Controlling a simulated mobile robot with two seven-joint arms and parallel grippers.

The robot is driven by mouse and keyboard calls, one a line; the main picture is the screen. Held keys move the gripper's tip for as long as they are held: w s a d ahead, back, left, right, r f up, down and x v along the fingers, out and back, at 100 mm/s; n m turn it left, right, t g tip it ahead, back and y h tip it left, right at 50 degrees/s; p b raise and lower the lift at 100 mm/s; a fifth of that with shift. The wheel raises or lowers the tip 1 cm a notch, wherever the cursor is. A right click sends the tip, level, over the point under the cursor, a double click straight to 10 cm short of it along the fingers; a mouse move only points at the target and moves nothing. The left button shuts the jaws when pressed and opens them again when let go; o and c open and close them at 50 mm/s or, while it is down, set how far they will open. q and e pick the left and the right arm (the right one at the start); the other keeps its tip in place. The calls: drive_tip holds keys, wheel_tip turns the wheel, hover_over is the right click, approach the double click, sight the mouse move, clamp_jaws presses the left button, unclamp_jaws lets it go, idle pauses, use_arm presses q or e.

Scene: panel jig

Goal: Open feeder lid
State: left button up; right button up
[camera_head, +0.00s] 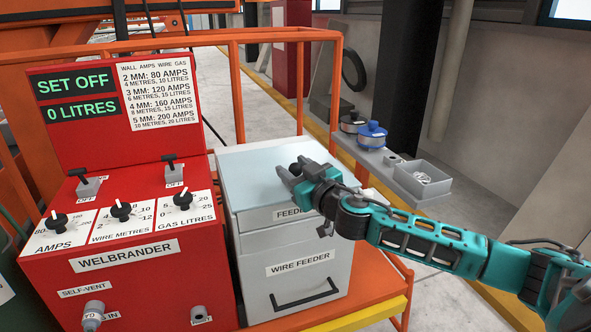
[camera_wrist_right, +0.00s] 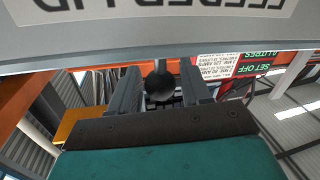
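The wire feeder (camera_head: 325,262) is a grey cabinet with a pale lid (camera_head: 246,172) on top, which lies closed. The lid's front face carries a "FEEDER LID" label (camera_wrist_right: 150,8), partly hidden by my right gripper in the head view. A dark round knob (camera_wrist_right: 160,84) shows between the fingers in the wrist view. My right gripper (camera_head: 287,170) is over the lid's front part, its fingers on either side of the knob. Narrow gaps seem to show beside the knob, so the fingers look open around it. My left gripper is not in view.
A red Welbrander panel (camera_head: 128,258) with dials and switches stands close left of the feeder. An orange rail frame (camera_head: 238,90) runs behind. A grey shelf (camera_head: 372,155) at the right holds a blue spool (camera_head: 372,135) and an open bin (camera_head: 420,180).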

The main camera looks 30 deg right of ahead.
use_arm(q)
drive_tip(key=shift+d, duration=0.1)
use_arm(e)
clamp_jaws()
drive_tip(key=shift+r, duration=0.1)
